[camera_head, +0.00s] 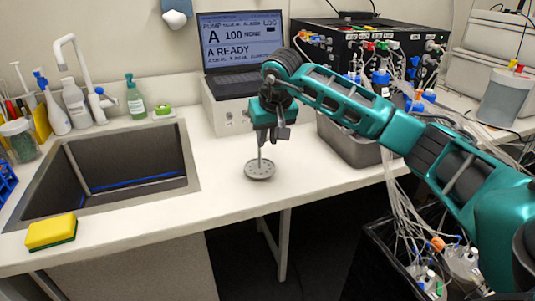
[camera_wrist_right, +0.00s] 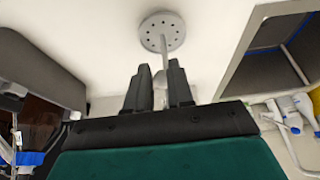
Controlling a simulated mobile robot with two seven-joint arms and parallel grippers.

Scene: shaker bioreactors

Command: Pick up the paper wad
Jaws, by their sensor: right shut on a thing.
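I see no paper wad in either view. My right gripper (camera_head: 263,142) points down over the white counter between the sink and the grey tub. It is shut on the thin stem of a round grey perforated disc (camera_head: 259,170). In the right wrist view the stem runs up between the fingers (camera_wrist_right: 160,85) to the disc (camera_wrist_right: 162,32), which has a ring of small holes. The disc is flat and at or just above the counter; I cannot tell if it touches. My left gripper is in neither view.
The sink (camera_head: 120,165) lies left, with a yellow sponge (camera_head: 51,232) on its front rim and bottles (camera_head: 75,102) behind. A laptop (camera_head: 243,42) stands behind my gripper. A grey tub (camera_head: 350,145) is close on the right. The counter (camera_head: 215,215) in front is clear.

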